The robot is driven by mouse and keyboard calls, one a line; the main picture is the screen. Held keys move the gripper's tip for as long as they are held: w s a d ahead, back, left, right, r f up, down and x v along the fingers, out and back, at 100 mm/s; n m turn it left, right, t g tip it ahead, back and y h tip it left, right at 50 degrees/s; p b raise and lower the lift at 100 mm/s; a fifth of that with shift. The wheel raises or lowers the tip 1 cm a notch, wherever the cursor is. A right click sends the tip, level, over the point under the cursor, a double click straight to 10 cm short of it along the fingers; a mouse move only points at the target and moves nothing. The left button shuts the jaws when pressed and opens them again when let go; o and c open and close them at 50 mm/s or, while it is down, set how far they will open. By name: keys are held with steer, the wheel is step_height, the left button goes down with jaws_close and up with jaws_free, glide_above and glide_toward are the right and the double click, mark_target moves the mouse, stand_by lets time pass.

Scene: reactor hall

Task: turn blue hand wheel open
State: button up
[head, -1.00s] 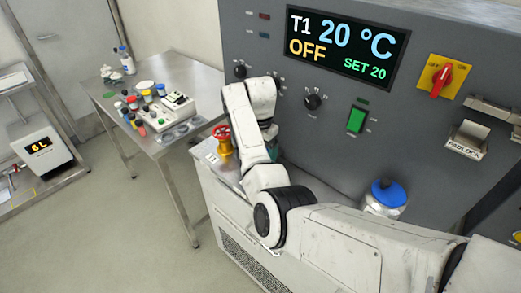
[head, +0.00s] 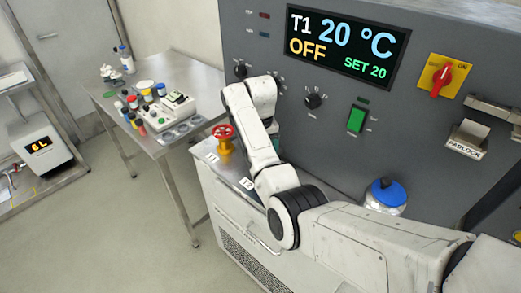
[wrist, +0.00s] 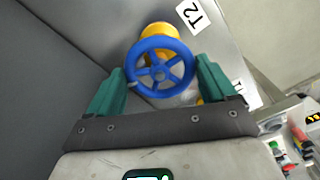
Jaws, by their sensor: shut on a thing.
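The blue hand wheel (wrist: 160,67) has spokes and sits on a yellow valve body (wrist: 158,31), beside a T2 label (wrist: 192,14) on the metal top. My gripper (wrist: 161,70) has a green finger on each side of the wheel's rim and is shut on it. The T2 label (head: 247,183) shows there beside my arm.
A red hand wheel (head: 222,131) on a yellow valve stands left of my arm. The grey panel with its display (head: 346,44) rises behind. A blue-topped vessel (head: 388,192) stands at right. A steel table (head: 150,82) with bottles is at left.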

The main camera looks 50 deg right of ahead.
steer(key=n, duration=0.5)
steer(key=shift+r+n, duration=0.15)
steer(key=shift+n, duration=0.15)
steer(key=n, duration=1)
steer(key=shift+n, duration=2.5)
steer(key=shift+w, duration=0.1)
steer(key=o, duration=0.9)
steer(key=shift+c, duration=0.2)
